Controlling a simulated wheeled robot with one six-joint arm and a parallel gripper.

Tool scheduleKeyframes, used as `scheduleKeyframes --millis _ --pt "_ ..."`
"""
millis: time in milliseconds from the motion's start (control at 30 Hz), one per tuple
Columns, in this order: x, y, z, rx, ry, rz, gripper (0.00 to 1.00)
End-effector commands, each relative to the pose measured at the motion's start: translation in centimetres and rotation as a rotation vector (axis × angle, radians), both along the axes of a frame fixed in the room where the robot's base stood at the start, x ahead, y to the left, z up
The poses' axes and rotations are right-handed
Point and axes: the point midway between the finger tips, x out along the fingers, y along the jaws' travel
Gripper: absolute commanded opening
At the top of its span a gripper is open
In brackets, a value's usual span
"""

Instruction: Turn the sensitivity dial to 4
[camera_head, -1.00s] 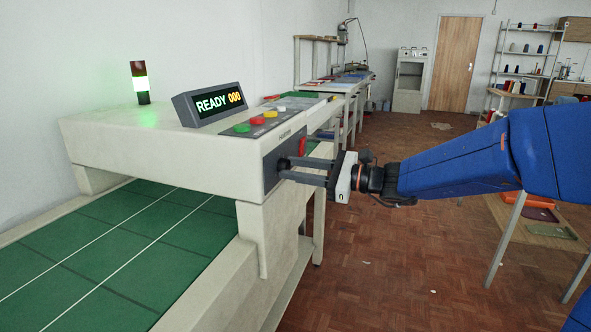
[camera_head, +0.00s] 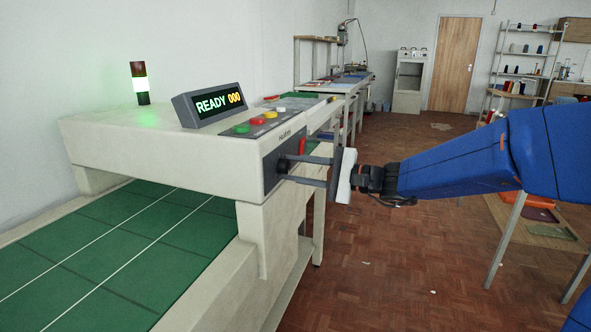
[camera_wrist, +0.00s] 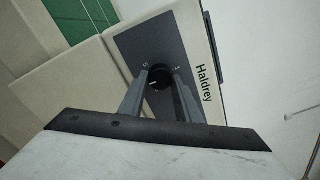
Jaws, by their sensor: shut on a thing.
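The sensitivity dial (camera_wrist: 159,77) is a round black knob with a pale pointer mark, on the dark end panel (camera_wrist: 140,42) of the machine. In the wrist view it sits between the two fingertips of my gripper (camera_wrist: 160,76), which is shut on it. Small white scale marks show beside the knob, but I cannot read the setting. In the head view my gripper (camera_head: 288,167) reaches the panel from the right, and its fingers mostly hide the dial. The wrist view is tilted relative to the machine, with the "Haldrey" lettering running steeply.
The display (camera_head: 210,104) reads READY 000. A lit signal lamp (camera_head: 140,84) stands behind.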

Motion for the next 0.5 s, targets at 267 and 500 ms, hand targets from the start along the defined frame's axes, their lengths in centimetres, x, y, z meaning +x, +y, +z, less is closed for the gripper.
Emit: scheduleKeyframes --millis 267,500 --pt "-0.05 0.02 -0.09 -0.006 -0.013 0.001 0.08" --pt "-0.06 0.02 -0.10 -0.006 -0.012 0.001 0.35"
